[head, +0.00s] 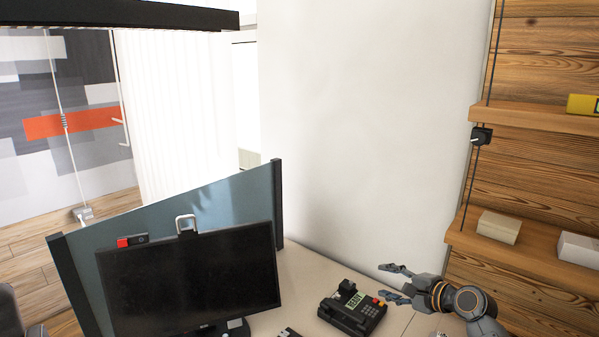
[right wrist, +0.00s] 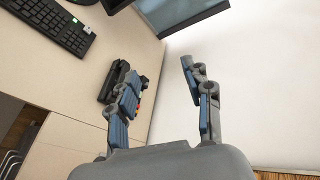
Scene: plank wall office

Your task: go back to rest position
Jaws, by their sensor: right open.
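My right gripper (head: 392,283) is at the lower right of the head view, above the desk and just right of the desk phone (head: 352,309). Its fingers are spread and nothing is between them. In the right wrist view the two fingers of the right gripper (right wrist: 160,95) stand apart, with the white wall behind the gap. The dark phone (right wrist: 118,82) shows partly behind the left-hand finger there. My left gripper is not in view.
A black monitor (head: 195,283) stands before a blue-grey divider (head: 225,205). A keyboard (right wrist: 52,25) lies on the desk (right wrist: 120,40). Wooden shelves (head: 530,118) with boxes (head: 498,227) are on the right, close to my right arm. A white wall (head: 360,130) stands behind the desk.

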